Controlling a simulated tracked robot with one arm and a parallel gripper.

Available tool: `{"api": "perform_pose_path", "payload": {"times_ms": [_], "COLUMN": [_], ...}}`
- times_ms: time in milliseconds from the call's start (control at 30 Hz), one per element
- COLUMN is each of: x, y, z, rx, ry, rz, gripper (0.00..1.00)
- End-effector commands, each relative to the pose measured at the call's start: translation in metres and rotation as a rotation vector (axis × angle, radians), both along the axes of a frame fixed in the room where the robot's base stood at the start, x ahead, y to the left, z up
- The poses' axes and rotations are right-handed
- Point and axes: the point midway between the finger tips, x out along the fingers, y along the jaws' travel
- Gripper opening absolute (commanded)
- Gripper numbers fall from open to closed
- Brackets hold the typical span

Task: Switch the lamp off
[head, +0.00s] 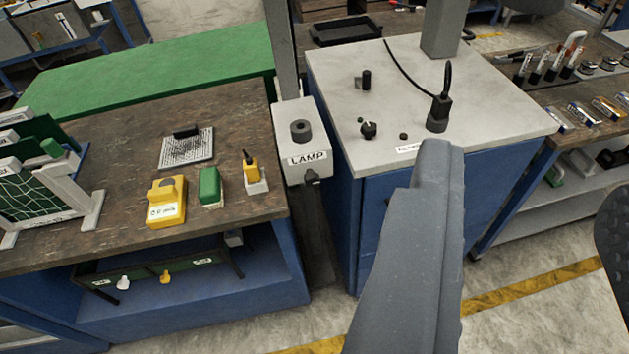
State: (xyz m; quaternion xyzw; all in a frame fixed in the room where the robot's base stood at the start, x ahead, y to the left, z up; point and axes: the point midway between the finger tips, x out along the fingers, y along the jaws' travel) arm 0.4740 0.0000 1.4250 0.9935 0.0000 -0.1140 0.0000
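A pale grey box labelled LAMP (307,161) is fixed to a grey post between the wooden bench and the white-topped cabinet. A dark round knob (301,130) sits on top of it. A small dark fitting (312,176) sticks out below the label; its setting is too small to read. No lit lamp is plain in view. A grey part of my own arm rises from the bottom, right of the box, and ends over the cabinet's front edge, apart from the box. I cannot make out the gripper's fingers on it, or whether they are open.
The white-topped cabinet (340,110) carries small knobs and a black plug (441,105) with a cable, just beyond my arm's end. The wooden bench (110,180) holds a yellow box (167,203), a green block (210,187) and a yellow-and-black device (252,170). Floor shows at lower right.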

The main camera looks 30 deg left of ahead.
Motion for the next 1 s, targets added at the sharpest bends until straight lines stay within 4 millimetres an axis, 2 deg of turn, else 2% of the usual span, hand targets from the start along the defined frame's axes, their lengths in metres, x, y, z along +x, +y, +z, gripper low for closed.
{"api": "perform_pose_path", "payload": {"times_ms": [33,67,167,267,367,400,467,500,567,700,833,1000], "x": [0.000,0.001,0.012,0.041,0.082,0.101,0.127,0.144,0.167,0.211,0.238,0.252], "y": [0.000,0.000,-0.002,-0.006,-0.009,-0.009,-0.009,-0.006,-0.002,0.017,0.045,0.089], "z": [0.000,-0.001,-0.008,-0.030,-0.063,-0.080,-0.106,-0.126,-0.154,-0.224,-0.293,-0.378], "rx": [0.000,0.001,0.009,0.029,0.061,0.075,0.098,0.115,0.142,0.219,0.311,0.469], "ry": [0.000,0.001,0.001,0.006,0.001,-0.002,-0.008,-0.008,-0.013,-0.020,-0.017,-0.005], "rz": [0.000,0.000,-0.002,-0.007,-0.007,-0.004,0.007,0.017,0.037,0.099,0.176,0.290], "gripper": [0.47,0.55,0.55,0.55,0.55,0.55,0.55,0.55,0.55,0.55,0.55,0.55]}}
